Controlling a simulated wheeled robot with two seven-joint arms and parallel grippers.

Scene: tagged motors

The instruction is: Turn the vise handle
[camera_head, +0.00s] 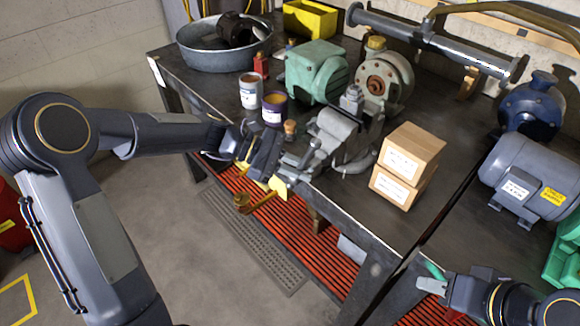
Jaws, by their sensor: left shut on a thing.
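The grey vise (345,135) is mounted at the front edge of the workbench, its screw end pointing toward my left arm. My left gripper (262,172), with yellow fingertips, is at the front of the vise, shut on the vise handle (243,203). The gripper hides much of the handle; a brass-coloured end shows below the fingers, out past the bench edge. My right gripper (432,277), with green on its fingertips, is at the lower right, away from the vise and beside the bench front. Its finger gap is not clear.
Two cans, white (251,92) and purple (274,108), stand close behind my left gripper. Two stacked cardboard boxes (412,155) sit right of the vise. A green motor (315,72) and a blue-grey motor (530,175) are on the bench. Red slatted matting (300,235) lies below.

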